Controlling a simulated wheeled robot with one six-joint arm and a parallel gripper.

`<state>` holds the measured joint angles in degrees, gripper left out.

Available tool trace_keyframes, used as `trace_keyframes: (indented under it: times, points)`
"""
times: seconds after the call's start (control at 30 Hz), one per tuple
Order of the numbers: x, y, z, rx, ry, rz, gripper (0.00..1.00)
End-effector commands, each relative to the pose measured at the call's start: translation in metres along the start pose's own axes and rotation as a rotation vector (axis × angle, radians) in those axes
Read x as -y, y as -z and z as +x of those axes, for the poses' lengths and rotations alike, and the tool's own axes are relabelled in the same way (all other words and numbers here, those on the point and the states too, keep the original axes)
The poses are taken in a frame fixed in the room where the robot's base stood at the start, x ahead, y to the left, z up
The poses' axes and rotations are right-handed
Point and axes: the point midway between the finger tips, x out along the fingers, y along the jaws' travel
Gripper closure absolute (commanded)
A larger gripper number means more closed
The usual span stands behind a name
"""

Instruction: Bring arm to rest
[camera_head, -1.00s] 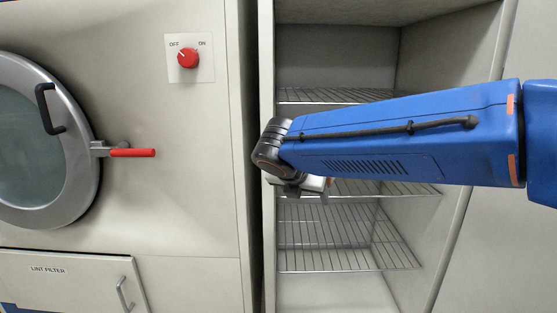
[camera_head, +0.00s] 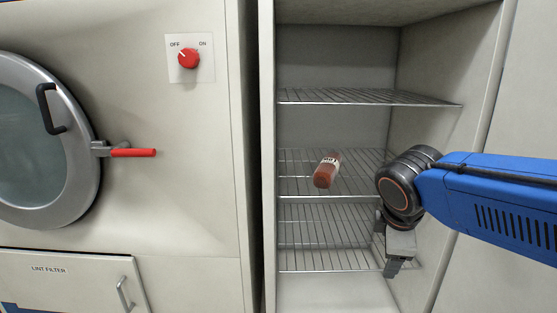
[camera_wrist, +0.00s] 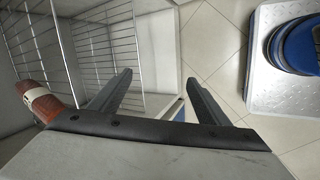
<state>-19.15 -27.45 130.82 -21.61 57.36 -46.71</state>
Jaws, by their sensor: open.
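My arm reaches in from the right in the head view, in front of the open shelf cabinet. My gripper (camera_head: 390,268) points downward near the cabinet's right side, with only part of it showing. In the wrist view my gripper (camera_wrist: 158,90) has its two fingers wide apart with nothing between them. A reddish-brown bottle (camera_head: 327,170) with a white label lies on a middle wire shelf (camera_head: 300,192), left of my gripper and apart from it. The bottle also shows at the left edge of the wrist view (camera_wrist: 42,101).
Other wire shelves (camera_head: 365,97) span the cabinet above and below. The cabinet's right wall (camera_head: 440,135) is close to my wrist. On the left stands a machine with a round door (camera_head: 85,150), a red-handled latch (camera_head: 132,153) and a red knob (camera_head: 188,58) pointing toward OFF.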

Motion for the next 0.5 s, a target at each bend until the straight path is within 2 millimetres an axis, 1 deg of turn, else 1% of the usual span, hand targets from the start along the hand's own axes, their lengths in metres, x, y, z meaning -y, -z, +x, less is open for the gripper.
trace_keyframes:
  times: [0.03,0.1,0.2,0.3,0.4,0.5]
  points:
    - [0.015,-0.017,0.001,-0.010,0.016,0.140,0.30]
    - [0.037,-0.032,0.003,-0.027,0.042,0.339,0.30]
    - [0.068,-0.050,0.006,-0.047,0.078,0.623,0.30]
    - [0.096,-0.061,0.010,-0.065,0.113,0.884,0.30]
    - [0.117,-0.068,0.013,-0.079,0.140,1.092,0.30]
    - [0.131,-0.071,0.015,-0.087,0.160,1.235,0.30]
